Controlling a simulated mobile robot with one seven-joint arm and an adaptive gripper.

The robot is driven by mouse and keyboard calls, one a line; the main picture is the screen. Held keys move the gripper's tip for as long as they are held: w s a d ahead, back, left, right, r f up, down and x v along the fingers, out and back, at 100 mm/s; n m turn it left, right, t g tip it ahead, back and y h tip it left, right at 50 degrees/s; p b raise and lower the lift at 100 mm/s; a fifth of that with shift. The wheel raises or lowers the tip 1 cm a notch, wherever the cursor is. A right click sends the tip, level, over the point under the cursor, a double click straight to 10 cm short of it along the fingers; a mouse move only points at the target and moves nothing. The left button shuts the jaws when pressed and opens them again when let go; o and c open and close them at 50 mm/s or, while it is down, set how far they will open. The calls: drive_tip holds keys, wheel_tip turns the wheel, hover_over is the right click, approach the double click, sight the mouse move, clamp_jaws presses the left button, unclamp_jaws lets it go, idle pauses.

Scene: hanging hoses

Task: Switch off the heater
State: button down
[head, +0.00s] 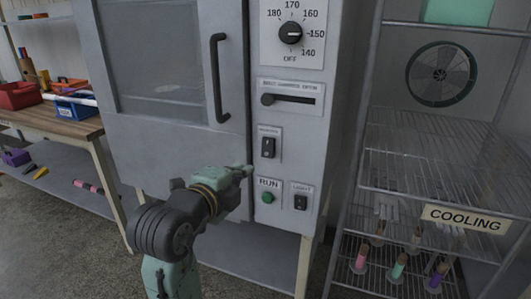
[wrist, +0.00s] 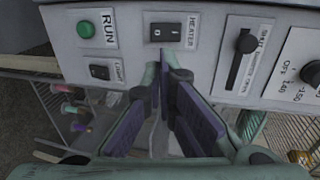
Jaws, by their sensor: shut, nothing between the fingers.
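The heater switch (head: 268,147) is a black rocker on a white plate on the cabinet's control column. In the wrist view the heater switch (wrist: 166,32), labelled HEATER, is straight ahead of the fingers. I cannot tell which side of the rocker is pressed in. My gripper (head: 243,171) is just left of and below the switch in the head view, apart from it as far as I can see. In the wrist view my gripper (wrist: 164,72) has purple finger pads and is shut with nothing held.
Close by are the green RUN button (head: 267,197), the light switch (head: 300,202), the slider (head: 290,99) and the temperature dial (head: 290,33). The door handle (head: 218,78) sticks out at upper left. A wire cooling rack (head: 430,165) stands right, a workbench (head: 60,122) left.

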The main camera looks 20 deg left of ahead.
sight(268, 152)
drive_tip(key=p+x, duration=0.3)
drive_tip(key=x, duration=0.9)
drive_tip(key=shift+w+p, duration=0.3)
drive_tip(key=shift+w, duration=0.05)
drive_tip(key=shift+w+f, duration=0.2)
drive_tip(key=shift+w, duration=0.45)
drive_tip(key=shift+f, duration=0.1)
